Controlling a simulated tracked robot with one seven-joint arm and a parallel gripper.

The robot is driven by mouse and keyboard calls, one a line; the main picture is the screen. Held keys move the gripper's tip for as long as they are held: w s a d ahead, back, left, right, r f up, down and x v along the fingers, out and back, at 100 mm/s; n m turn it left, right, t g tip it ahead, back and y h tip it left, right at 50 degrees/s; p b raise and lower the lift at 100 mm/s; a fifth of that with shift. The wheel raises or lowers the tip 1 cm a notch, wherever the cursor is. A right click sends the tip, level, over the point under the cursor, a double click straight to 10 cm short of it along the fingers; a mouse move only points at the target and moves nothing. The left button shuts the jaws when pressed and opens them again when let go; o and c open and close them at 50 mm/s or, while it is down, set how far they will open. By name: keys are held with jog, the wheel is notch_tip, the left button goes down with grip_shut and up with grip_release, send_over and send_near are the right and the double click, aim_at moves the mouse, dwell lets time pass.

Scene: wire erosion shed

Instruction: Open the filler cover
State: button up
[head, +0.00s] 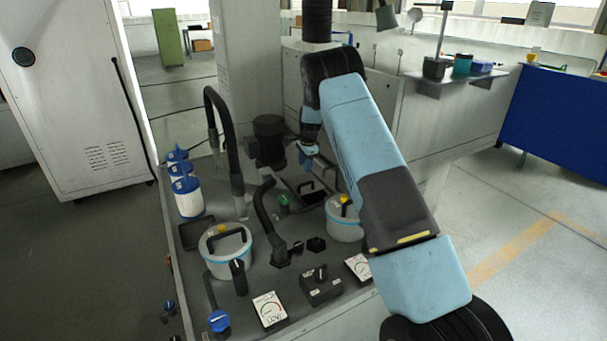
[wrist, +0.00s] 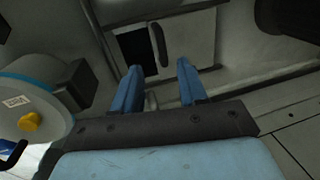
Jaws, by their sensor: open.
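The filler cover (wrist: 186,45) is a pale grey flat panel with a black bar handle (wrist: 157,45) in the wrist view. A dark rectangle, which looks like an opening, lies just left of the handle. In the head view the cover's area (head: 309,192) is on the machine top, partly hidden by my arm. My gripper (wrist: 160,68) has two blue fingers, spread apart and empty. The handle lies ahead of the fingertips, roughly between them, with no visible contact. In the head view my gripper (head: 307,160) hangs above the cover.
A lidded pot (head: 228,252) with a yellow knob stands front left; a second pot (head: 343,224) stands near my arm. Black hoses (head: 222,135), a dark motor (head: 269,140), blue-white filters (head: 187,197) and gauges (head: 269,309) crowd the machine top.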

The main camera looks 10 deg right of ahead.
jog(key=shift+s+d+r, duration=0.1)
jog(key=shift+s+r, duration=0.05)
jog(key=shift+r, duration=0.65)
jog(key=shift+s+r, duration=0.15)
jog(key=shift+r, duration=0.6)
jog(key=s+d+r+n+t, duration=0.1)
jog(key=s+r+n, duration=0.2)
jog(key=s+r, duration=1.05)
jog(key=s+d+r+n+t, duration=0.1)
jog(key=s+r+n, duration=0.2)
jog(key=s+r, duration=1.05)
jog(key=s+r+n, duration=0.2)
jog(key=s+r, duration=0.2)
jog(key=s, duration=0.4)
jog(key=s+r+n, duration=0.2)
jog(key=s+r, duration=0.2)
jog(key=s, duration=0.3)
jog(key=s+f+n+t, duration=0.1)
jog(key=s+f+n, duration=0.2)
jog(key=s, duration=1.5)
jog(key=shift+d+n+h, duration=0.3)
jog(key=shift+d+n, duration=0.15)
jog(key=shift+n, duration=0.25)
